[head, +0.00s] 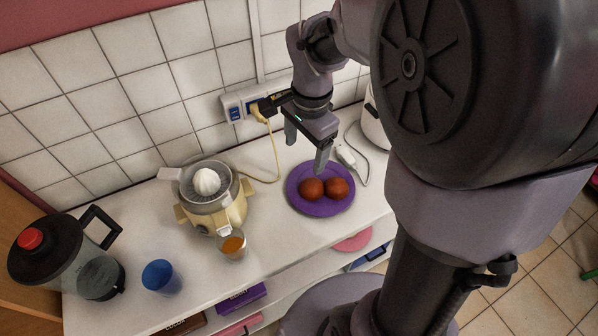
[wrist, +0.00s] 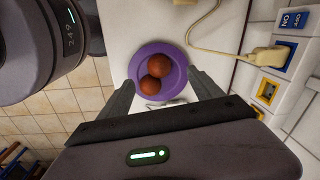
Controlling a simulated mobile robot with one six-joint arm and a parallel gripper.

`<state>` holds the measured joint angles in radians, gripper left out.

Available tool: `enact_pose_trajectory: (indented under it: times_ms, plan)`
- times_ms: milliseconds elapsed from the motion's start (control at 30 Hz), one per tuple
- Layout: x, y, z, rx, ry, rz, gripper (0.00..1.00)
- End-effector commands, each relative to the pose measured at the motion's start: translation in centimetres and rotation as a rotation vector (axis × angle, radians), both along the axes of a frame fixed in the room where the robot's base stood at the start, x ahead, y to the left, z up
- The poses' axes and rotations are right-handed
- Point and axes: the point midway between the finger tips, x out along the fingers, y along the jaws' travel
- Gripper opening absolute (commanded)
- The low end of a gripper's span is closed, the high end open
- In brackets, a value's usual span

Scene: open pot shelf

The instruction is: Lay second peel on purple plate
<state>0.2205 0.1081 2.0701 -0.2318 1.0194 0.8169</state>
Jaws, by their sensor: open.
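The purple plate (head: 322,209) lies on the white counter at the right, below my gripper. Two reddish-brown rounded pieces, seemingly the peels (head: 311,190) (head: 336,188), rest side by side on it, touching or nearly so. The wrist view also shows the plate (wrist: 179,85) with both pieces (wrist: 158,66) (wrist: 150,85) on it. My gripper (head: 306,150) is open and empty, above and behind the plate; its fingers stand apart in the wrist view, with the plate seen between them. Nothing is held.
A cream citrus juicer (head: 207,188) stands left of the plate, with a glass of orange juice (head: 233,246) in front. A blue cup (head: 161,277) and a blender jug (head: 70,257) stand farther left. Wall sockets (head: 240,104) and cords lie behind; a white plug (head: 346,156) is near the plate.

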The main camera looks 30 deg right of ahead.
Motion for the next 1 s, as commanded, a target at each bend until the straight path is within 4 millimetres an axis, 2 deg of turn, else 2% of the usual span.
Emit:
enact_pose_trajectory:
  times_ms: [33,133,233,300,367,467,667,767,1000]
  plan:
    - [-1.6,1.9,2.6,-0.007,-0.068,0.116,0.75]
    - [-6.0,6.0,6.3,-0.032,-0.213,0.405,0.75]
    - [-10.3,9.0,8.1,-0.073,-0.344,0.663,0.75]
    - [-12.4,10.3,8.4,-0.102,-0.414,0.795,0.75]
    - [-13.5,11.0,8.5,-0.121,-0.452,0.869,0.75]
    - [-14.2,11.4,8.4,-0.135,-0.476,0.920,0.75]
    - [-14.2,11.4,8.4,-0.136,-0.476,0.922,0.75]
    - [-14.2,11.4,7.1,-0.135,-0.476,0.921,0.75]
    - [-14.2,11.4,7.5,-0.135,-0.476,0.920,0.75]
